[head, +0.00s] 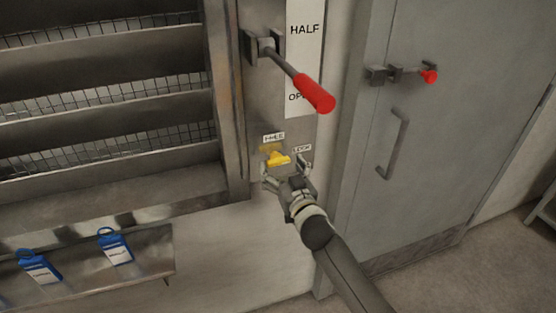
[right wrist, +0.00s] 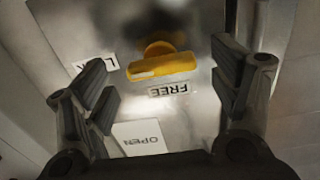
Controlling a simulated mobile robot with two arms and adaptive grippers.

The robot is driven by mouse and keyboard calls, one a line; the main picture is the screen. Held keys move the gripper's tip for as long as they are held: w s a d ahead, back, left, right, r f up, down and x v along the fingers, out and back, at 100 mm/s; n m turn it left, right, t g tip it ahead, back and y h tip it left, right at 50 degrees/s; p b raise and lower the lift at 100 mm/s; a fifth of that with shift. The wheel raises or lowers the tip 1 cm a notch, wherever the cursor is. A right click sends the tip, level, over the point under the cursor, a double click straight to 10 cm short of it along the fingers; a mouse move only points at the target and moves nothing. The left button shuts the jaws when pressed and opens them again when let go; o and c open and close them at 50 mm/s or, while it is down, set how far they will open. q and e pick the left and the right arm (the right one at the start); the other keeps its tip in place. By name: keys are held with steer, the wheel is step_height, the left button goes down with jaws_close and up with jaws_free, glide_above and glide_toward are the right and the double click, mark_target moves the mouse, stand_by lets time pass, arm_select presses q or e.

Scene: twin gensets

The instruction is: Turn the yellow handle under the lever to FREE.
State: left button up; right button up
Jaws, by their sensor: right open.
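The yellow handle (head: 278,159) is on the metal panel below the red-gripped lever (head: 314,94). The FREE label (head: 273,138) is above it and the LOCK label (head: 301,149) is to its right. In the right wrist view the yellow handle (right wrist: 162,68) lies nearly level, its pale-marked end towards the partly hidden LOCK label (right wrist: 98,64); the FREE label (right wrist: 169,89) is just below it. My right gripper (head: 286,171) is open in front of the handle, its fingers apart on either side with nothing between them gripped. My left gripper is not in view.
The lever sticks out above my right gripper, beside a HALF and OPEN strip (head: 304,50). A grey door (head: 430,150) with a pull handle and red-tipped latch is at right. Louvres (head: 100,100) fill the left, above a shelf with blue tagged padlocks (head: 115,248).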

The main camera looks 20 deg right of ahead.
mark_target(280, 164)
steer(key=shift+w+a, duration=0.15)
steer(key=shift+w, duration=1.35)
steer(key=shift+c, duration=0.2)
steer(key=c, duration=0.5)
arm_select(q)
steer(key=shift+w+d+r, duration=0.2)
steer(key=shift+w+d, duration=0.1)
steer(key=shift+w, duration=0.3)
arm_select(e)
steer(key=c, duration=0.5)
